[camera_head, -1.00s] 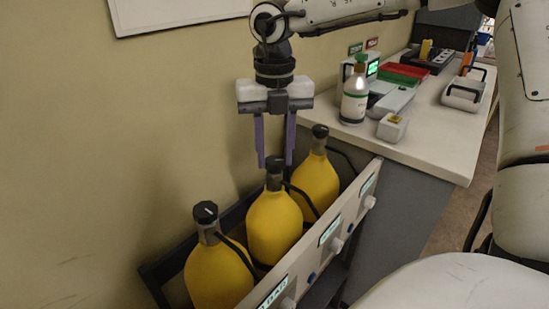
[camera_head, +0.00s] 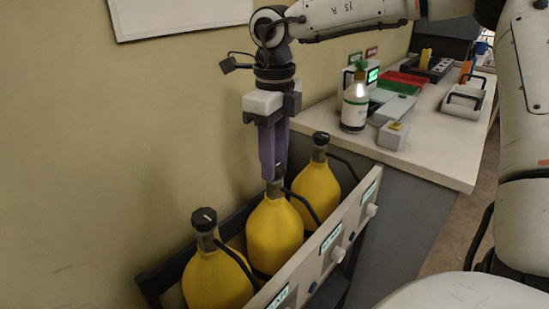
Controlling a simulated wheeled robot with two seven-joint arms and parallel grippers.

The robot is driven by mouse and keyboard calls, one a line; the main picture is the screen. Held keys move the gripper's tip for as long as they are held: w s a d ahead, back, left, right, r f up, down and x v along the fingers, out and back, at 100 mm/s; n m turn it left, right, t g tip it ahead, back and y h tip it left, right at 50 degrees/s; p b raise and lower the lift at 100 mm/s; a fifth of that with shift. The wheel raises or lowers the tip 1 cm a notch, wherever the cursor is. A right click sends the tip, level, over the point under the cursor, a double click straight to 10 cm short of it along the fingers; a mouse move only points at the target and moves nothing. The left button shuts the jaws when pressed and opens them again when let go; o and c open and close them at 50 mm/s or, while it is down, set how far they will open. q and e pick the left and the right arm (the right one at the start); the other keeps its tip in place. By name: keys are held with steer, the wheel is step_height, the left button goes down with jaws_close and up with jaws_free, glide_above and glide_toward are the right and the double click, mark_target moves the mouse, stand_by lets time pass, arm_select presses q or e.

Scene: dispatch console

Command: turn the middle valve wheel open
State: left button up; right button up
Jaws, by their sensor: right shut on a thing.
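Three yellow gas bottles with dark valve wheels on top stand in a row in a dark rack. The middle bottle (camera_head: 274,235) is upright, and its valve wheel is mostly hidden between my gripper's fingers. My right gripper (camera_head: 272,172) points straight down over it, with its purple fingers shut on the middle valve wheel. The near bottle (camera_head: 216,277) has its black wheel (camera_head: 204,217) in plain view. The far bottle (camera_head: 316,190) has its dark wheel (camera_head: 321,138) just right of my gripper. My left gripper is not in view.
A panel (camera_head: 322,250) with small displays and knobs runs along the rack's front. Black hoses leave the bottle necks. A counter (camera_head: 436,155) at the right holds a white bottle (camera_head: 355,105), trays and small devices. The wall is close behind the rack.

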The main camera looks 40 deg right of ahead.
steer(key=shift+n, duration=0.9)
steer(key=o, duration=1)
steer(key=shift+o, duration=0.2)
step_height(320, 180, up, 10)
steer(key=p, duration=0.1)
steer(key=shift+r, duration=0.2)
steer(key=shift+f, duration=0.1)
